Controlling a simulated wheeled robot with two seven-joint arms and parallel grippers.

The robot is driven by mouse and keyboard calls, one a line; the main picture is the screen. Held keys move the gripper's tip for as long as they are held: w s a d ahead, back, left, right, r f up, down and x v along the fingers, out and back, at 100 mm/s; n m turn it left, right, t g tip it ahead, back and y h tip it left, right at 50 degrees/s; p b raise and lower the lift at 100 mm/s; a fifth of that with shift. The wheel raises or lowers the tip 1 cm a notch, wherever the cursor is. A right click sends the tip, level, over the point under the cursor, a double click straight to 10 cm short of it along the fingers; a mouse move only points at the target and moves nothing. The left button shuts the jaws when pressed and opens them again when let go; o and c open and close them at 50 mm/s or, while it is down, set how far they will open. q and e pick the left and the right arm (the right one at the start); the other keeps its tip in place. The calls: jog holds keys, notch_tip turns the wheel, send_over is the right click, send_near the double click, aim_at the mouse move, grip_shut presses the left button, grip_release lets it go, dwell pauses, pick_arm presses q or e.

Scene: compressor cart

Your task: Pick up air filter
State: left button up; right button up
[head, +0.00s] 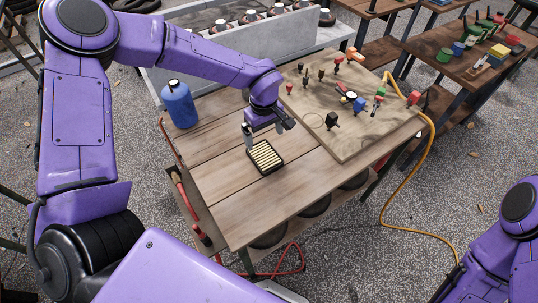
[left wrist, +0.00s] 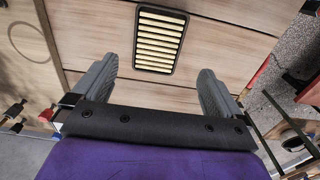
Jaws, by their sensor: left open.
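The air filter (head: 265,157) is a flat rectangular piece with a black frame and cream pleats, lying on the wooden cart top (head: 262,205). In the left wrist view the filter (left wrist: 160,40) lies ahead of my fingers, near the top middle. My left gripper (head: 265,133) is over the cart top, just behind the filter in the head view. In the left wrist view its two grey fingers (left wrist: 157,88) are wide apart with nothing between them. At the lower right of the head view part of my right arm shows, but its gripper is not visible.
A blue bottle (head: 179,104) stands at the cart's left back. A wooden board (head: 350,138) with several small fittings lies to the right. A yellow hose (head: 431,135) hangs over the right side. The front of the cart top is clear.

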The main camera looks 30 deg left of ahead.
aim_at(265, 155)
pick_arm(q)
jog(key=f+p, duration=0.1)
jog(key=f, duration=0.2)
jog(key=f+p, duration=0.1)
jog(key=f, duration=0.6)
jog(key=shift+w+a+f+p, duration=0.1)
jog(key=shift+w+a+p, duration=0.2)
jog(key=shift+p, duration=0.1)
jog(key=shift+f, duration=0.25)
jog(key=shift+r, duration=0.15)
jog(key=c, duration=1)
